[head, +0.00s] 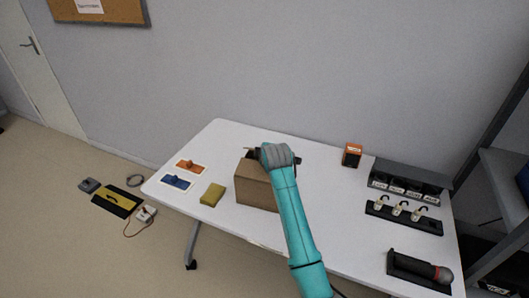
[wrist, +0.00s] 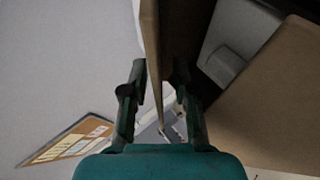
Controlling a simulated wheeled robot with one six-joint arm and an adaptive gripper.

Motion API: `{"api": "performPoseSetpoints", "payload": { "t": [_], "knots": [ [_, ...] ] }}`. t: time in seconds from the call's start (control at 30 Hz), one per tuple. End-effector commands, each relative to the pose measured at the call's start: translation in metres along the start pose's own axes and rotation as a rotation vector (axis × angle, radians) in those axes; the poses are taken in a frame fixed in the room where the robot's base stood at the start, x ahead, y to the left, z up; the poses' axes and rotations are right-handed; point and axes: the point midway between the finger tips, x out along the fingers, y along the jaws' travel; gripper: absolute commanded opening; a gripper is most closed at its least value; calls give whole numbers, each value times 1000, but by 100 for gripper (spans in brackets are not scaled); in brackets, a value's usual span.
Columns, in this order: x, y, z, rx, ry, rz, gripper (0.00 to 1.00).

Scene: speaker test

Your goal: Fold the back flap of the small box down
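The small brown cardboard box (head: 256,190) stands on the white table, left of the table's middle. My gripper (head: 262,153) is at the top of its far side, and my teal arm hides part of the box. In the wrist view a brown flap (wrist: 151,40) stands up between the two fingers of my gripper (wrist: 158,100). The fingers are apart, one on each side of the flap, with no clear grip on it. The box's inside shows at the right, with a grey thing (wrist: 228,62) in it. The other flaps are hard to make out in the head view.
On the white table (head: 320,235), an olive block (head: 213,194) and blue (head: 176,182) and orange (head: 190,167) pieces lie left of the box.

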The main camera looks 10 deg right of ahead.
Motion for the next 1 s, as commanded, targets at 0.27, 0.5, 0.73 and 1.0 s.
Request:
{"api": "performPoseSetpoints", "payload": {
  "t": [0.27, 0.5, 0.73, 1.0],
  "knots": [
    [-3, 5, -1, 0, 0, 2, 29],
    [-24, 35, -10, 0, 2, 5, 29],
    [-46, 64, -20, 0, 1, 3, 29],
    [-57, 78, -24, 0, 0, 0, 29]
  ]
}}
